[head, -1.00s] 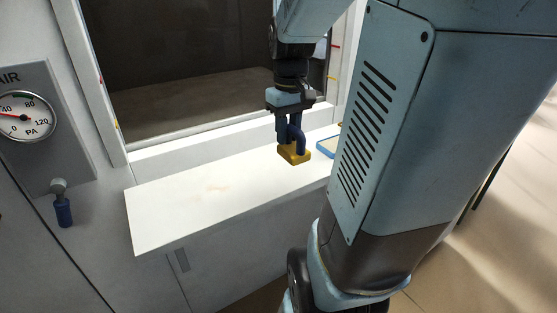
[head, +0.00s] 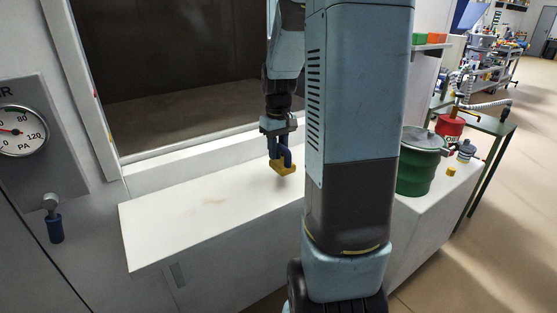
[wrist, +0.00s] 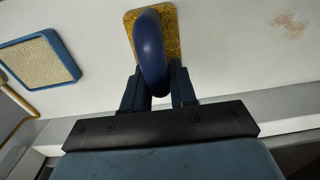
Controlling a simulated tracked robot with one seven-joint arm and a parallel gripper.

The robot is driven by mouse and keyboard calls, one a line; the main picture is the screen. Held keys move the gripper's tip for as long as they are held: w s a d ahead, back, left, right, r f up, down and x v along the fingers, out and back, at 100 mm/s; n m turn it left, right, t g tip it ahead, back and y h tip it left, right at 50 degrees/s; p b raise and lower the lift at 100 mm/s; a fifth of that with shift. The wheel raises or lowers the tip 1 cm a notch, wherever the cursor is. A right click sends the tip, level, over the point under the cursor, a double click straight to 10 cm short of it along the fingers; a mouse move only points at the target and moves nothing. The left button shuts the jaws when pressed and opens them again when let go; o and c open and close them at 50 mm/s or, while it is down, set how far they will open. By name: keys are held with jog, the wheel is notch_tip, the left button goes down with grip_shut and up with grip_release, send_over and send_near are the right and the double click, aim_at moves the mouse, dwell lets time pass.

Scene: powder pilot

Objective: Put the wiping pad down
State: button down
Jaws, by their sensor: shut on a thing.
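The wiping pad (head: 284,169) is a yellow block with a dark blue arched handle. My gripper (head: 279,148) is shut on its handle, above the white counter (head: 190,215). In the wrist view my gripper (wrist: 158,95) has its fingers at the near end of the handle, and the yellow pad (wrist: 170,35) shows beyond it. Whether the pad touches the counter is hard to tell. A blue-framed tray (wrist: 40,58) with a beige textured inside lies left of the pad in the wrist view. In the head view my arm hides that tray.
A faint brown smudge (head: 214,201) marks the counter left of the pad. A green drum (head: 420,165) stands on the counter to the right, with a small yellow block (head: 451,171) near it. A pressure gauge (head: 20,130) is on the left wall. The counter's left part is clear.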

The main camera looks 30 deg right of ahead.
jog(key=shift+w+d+f, duration=0.25)
jog(key=shift+w+f, duration=0.3)
jog(key=shift+f, duration=1.65)
jog(key=shift+f, duration=0.1)
jog(key=c, duration=0.9)
grip_release()
